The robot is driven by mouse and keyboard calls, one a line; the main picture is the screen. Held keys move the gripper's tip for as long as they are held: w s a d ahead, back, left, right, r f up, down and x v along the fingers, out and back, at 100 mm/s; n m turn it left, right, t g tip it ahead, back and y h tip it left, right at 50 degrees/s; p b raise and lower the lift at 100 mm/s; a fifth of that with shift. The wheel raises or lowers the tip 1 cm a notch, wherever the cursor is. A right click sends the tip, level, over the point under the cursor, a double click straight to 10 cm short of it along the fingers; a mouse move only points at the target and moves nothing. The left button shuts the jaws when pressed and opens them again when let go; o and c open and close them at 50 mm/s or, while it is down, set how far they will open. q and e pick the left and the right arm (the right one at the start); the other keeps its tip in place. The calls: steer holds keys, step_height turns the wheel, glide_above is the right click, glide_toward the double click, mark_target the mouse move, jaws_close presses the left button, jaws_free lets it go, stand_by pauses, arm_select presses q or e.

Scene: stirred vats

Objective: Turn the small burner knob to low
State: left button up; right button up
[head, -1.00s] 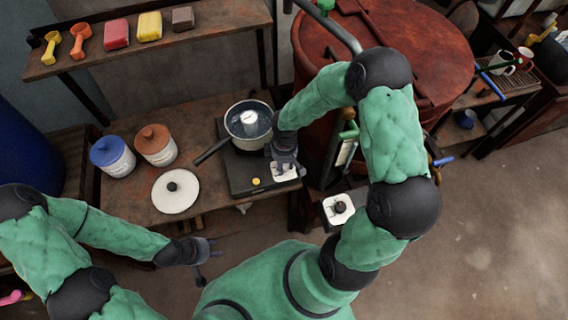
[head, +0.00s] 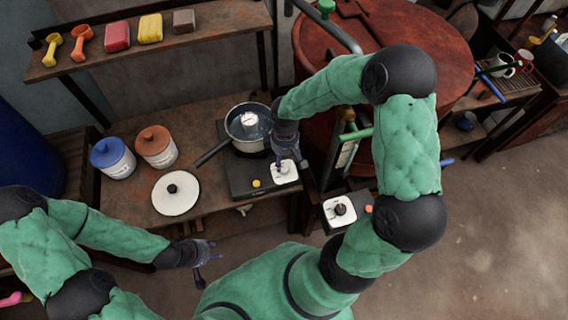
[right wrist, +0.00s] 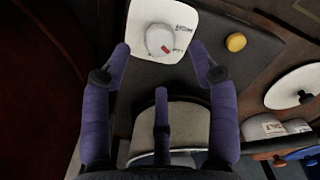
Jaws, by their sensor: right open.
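The small burner knob is a round pale knob (right wrist: 160,40) with a red mark, on a white square plate (right wrist: 148,14) with small lettering that I cannot read surely. In the right wrist view the red mark points to the lower right, towards the lettering. In the head view the plate (head: 285,171) is at the right front of the dark burner (head: 243,174). My right gripper (head: 285,160) is above the plate, open and empty. In the right wrist view its fingers (right wrist: 160,50) stand apart on either side of the knob. My left gripper (head: 208,251) is open and empty, away from the burner.
A pot (head: 248,124) with a dial thermometer stands on the burner. A yellow button (head: 256,184) is left of the plate. A white lid (head: 175,192) and two jars (head: 113,158) are on the bench. A second knob plate (head: 339,210) is by the red vat (head: 440,60).

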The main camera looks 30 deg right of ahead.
mark_target(284, 166)
step_height(284, 166, up, 6)
stand_by(0.4)
steer(key=shift+d, duration=0.1)
